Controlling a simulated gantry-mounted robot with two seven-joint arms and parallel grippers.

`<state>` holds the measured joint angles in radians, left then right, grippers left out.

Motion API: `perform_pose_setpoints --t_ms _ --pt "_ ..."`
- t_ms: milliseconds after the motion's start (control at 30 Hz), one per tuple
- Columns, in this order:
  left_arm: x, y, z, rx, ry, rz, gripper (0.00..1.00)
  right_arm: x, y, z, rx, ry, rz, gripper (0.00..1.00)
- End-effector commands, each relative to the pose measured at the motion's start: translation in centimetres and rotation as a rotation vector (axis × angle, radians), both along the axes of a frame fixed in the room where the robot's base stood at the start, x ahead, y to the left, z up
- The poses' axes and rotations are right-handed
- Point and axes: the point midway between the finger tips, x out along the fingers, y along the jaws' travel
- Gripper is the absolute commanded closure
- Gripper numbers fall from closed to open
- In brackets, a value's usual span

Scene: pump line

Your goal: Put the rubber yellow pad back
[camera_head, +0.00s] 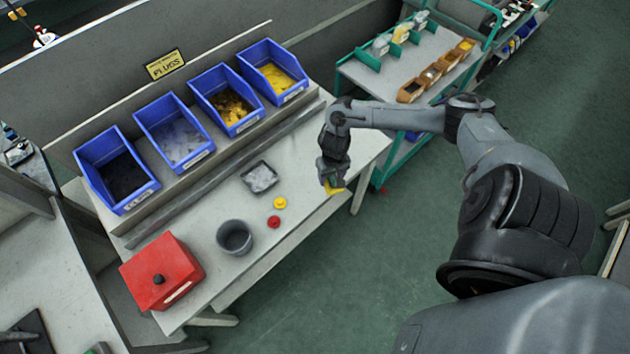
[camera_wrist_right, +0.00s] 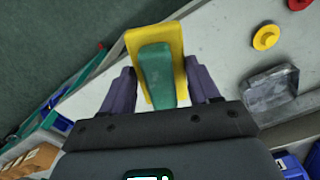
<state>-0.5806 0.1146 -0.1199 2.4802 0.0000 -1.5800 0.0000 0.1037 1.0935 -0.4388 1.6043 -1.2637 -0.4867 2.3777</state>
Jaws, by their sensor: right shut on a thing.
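My right gripper (camera_head: 332,178) is above the front right end of the light workbench. It is shut on the yellow pad (camera_head: 334,189). In the right wrist view the pad (camera_wrist_right: 178,45) sits between the two purple fingers of the gripper (camera_wrist_right: 161,88), with a green piece (camera_wrist_right: 155,70) over its middle. I cannot tell whether the green piece belongs to the pad. Blue bins stand along the back of the bench; the right-hand one (camera_head: 290,97) holds yellow things. My left gripper is out of view.
On the bench (camera_head: 222,200) are a clear tray (camera_head: 260,178), a yellow disc (camera_head: 280,203), a red disc (camera_head: 273,222), a grey cup (camera_head: 235,238) and a red box (camera_head: 162,272). A green cart (camera_head: 400,72) with small orange bins stands behind my right arm.

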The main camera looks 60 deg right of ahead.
Motion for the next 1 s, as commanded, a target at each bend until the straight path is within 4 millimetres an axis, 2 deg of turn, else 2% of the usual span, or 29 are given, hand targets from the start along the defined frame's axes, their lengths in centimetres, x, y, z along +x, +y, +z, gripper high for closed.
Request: perform_pose_setpoints --t_ms 33,200,400,567,900,1000 --pt "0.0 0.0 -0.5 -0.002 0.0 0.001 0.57 1.3 0.1 -0.8 0.004 -0.006 -0.006 0.68" --pt "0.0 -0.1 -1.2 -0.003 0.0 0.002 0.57 4.1 0.2 -2.5 0.002 -0.002 -0.002 0.68" --pt "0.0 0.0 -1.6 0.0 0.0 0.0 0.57 5.9 0.1 -3.5 0.0 0.0 0.0 0.68" --pt "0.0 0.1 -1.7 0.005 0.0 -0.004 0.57 6.1 0.1 -3.9 0.0 0.001 0.0 0.68" --pt "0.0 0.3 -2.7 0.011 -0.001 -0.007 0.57 6.1 0.1 -7.5 -0.001 0.001 -0.001 0.68" --pt "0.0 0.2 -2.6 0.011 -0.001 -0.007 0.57 6.1 0.0 -7.7 -0.001 0.001 0.0 0.68"
